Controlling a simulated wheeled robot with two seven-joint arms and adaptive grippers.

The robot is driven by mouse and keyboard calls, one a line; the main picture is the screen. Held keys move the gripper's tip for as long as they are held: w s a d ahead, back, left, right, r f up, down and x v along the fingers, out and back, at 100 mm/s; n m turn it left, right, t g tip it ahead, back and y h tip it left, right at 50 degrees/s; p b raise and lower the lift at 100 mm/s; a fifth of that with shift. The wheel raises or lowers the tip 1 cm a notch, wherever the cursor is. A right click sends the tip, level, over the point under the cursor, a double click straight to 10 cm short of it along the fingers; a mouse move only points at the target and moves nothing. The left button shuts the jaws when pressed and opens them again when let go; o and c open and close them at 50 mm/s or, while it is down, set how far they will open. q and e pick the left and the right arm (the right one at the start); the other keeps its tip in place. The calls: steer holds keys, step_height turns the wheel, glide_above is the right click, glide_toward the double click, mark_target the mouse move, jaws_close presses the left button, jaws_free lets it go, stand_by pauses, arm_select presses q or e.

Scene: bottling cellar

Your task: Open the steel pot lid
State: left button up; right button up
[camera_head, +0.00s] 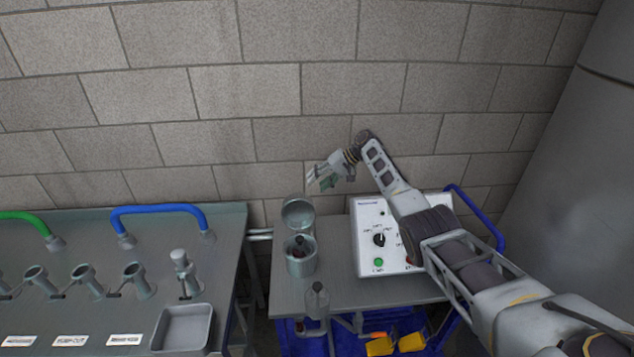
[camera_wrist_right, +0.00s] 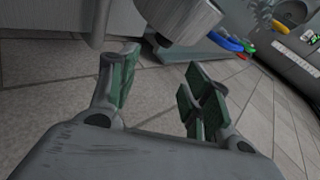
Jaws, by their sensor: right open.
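The steel pot (camera_head: 301,264) stands near the left edge of the small bench in the head view. Its round lid (camera_head: 298,211) is raised and tilted up at the back of the pot, so the mouth is uncovered. Something dark shows inside the pot. My right gripper (camera_head: 322,179) is open and empty, above and slightly right of the lid, apart from it. In the right wrist view its green-padded fingers (camera_wrist_right: 160,98) are spread with nothing between them. A grey cylindrical shape shows beyond them; I cannot tell what it is. My left gripper is not in view.
A white control box (camera_head: 368,232) with a knob and green button stands right of the pot, under my right arm. A clear bottle (camera_head: 317,300) is at the bench's front. A blue crate (camera_head: 300,342) is below. A filling bench (camera_head: 80,245) with a steel tray (camera_head: 183,328) stands left.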

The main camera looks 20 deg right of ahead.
steer(key=shift+w+p+v, duration=0.2)
steer(key=shift+p+v, duration=0.25)
steer(key=shift+v, duration=0.6)
steer(key=shift+w+p+v, duration=0.15)
steer(key=shift+p+v, duration=0.25)
steer(key=shift+v, duration=0.65)
steer(key=shift+d, duration=0.1)
steer(key=shift+r, duration=0.1)
steer(key=v, duration=1.2)
